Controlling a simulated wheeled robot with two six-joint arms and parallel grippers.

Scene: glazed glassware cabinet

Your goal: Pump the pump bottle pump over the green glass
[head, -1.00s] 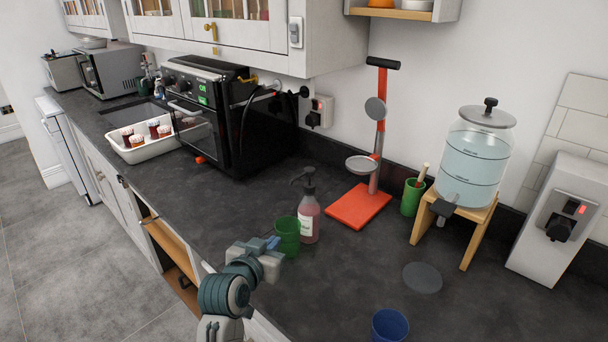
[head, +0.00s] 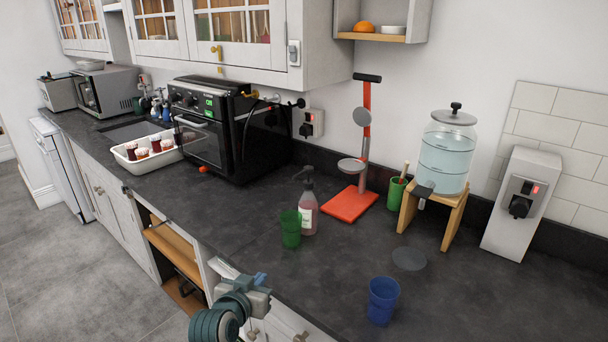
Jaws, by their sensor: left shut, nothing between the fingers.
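The pump bottle (head: 308,211) stands upright on the dark counter, with pink liquid, a white label and a dark pump head (head: 304,173) whose spout points left. The green glass (head: 290,229) stands upright just left of the bottle and in front of it, close under the spout side. I cannot tell whether they touch. My left gripper (head: 262,280) is at the counter's front edge, below and left of the green glass and apart from it. It is shut and empty. My right gripper is out of view.
A blue cup (head: 383,300) stands at the front right near a dark grey disc (head: 409,258). Behind the bottle are a red-based press (head: 350,204), a green cup with a stick (head: 396,192) and a water dispenser (head: 446,155) on a wooden stand. A black oven (head: 235,130) stands left.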

